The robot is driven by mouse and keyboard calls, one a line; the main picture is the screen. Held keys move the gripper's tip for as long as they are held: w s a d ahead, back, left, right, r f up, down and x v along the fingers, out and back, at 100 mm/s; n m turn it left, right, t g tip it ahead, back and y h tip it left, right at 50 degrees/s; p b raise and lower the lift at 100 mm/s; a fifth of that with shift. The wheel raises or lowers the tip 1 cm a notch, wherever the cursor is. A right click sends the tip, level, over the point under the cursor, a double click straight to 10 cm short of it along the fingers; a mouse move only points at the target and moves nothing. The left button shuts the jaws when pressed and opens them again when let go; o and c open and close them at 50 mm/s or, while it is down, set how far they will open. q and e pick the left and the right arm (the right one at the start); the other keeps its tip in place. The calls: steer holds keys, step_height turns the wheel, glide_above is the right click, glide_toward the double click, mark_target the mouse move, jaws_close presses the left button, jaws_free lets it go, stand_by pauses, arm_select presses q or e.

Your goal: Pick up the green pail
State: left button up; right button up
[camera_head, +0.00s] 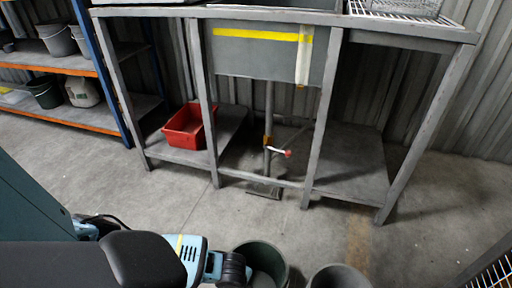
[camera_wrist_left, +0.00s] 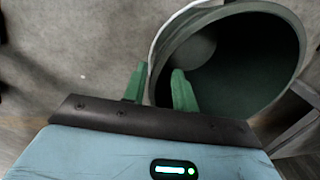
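The green pail (camera_head: 265,260) stands upright on the floor at the bottom of the head view, its mouth open upward. In the left wrist view the green pail (camera_wrist_left: 235,70) fills the upper right, and its dark inside shows. My left gripper (camera_wrist_left: 159,84) is at the pail's near-left wall. One green finger is outside the wall and the other is on the inner side, with gaps visible between them. The fingers look open around the wall. In the head view the left wrist reaches the pail's left side, and the fingertips are hidden. My right gripper is in neither view.
A grey pail (camera_head: 338,277) stands just right of the green one. Behind is a metal sink table (camera_head: 400,35) with a red bin (camera_head: 184,127) on its lower shelf. A rack (camera_head: 50,62) with several pails stands back left. Floor between is clear.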

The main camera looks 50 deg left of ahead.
arm_select(q)
step_height(320, 180, down, 5)
steer(key=b, duration=0.3)
steer(key=shift+w+a+b, duration=0.1)
steer(key=shift+w+b, duration=0.05)
steer(key=shift+b, duration=0.15)
steer(key=shift+c, duration=0.5)
steer(key=c, duration=0.5)
jaws_close()
